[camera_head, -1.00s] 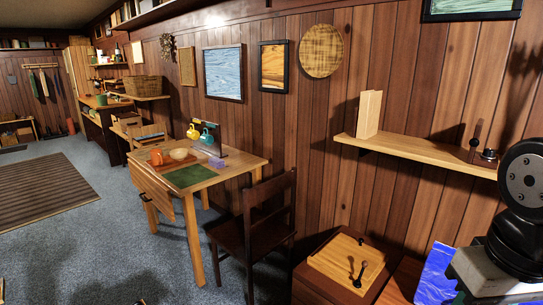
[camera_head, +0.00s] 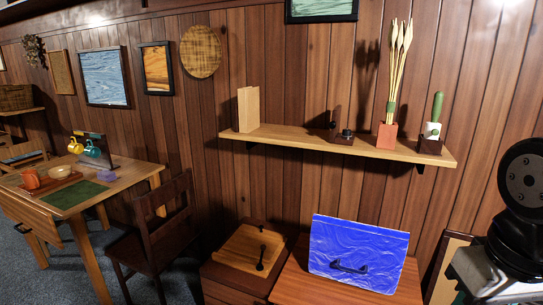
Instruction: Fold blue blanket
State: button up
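The blue blanket (camera_head: 358,245) shows as a bright blue, wrinkled, roughly rectangular sheet at the lower right of centre. It seems to stand or slope up on a reddish wooden top (camera_head: 318,287), and I cannot tell what supports it. A dark handle-like piece (camera_head: 350,267) shows against its lower front. Nothing is seen touching the blanket from my side. Black and grey parts of my own arm and body show at the right edge, apart from the blanket. My gripper is not in view.
A wall shelf (camera_head: 300,136) above holds a wooden block, dark pots, a planter with stalks and a cactus. Left of the blanket is a low cabinet with a wooden board (camera_head: 249,248). Further left stand a dark chair (camera_head: 152,235) and a laid table (camera_head: 120,182).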

aim_at(371, 258)
jog(key=z, duration=0.15)
jog(key=i, duration=1)
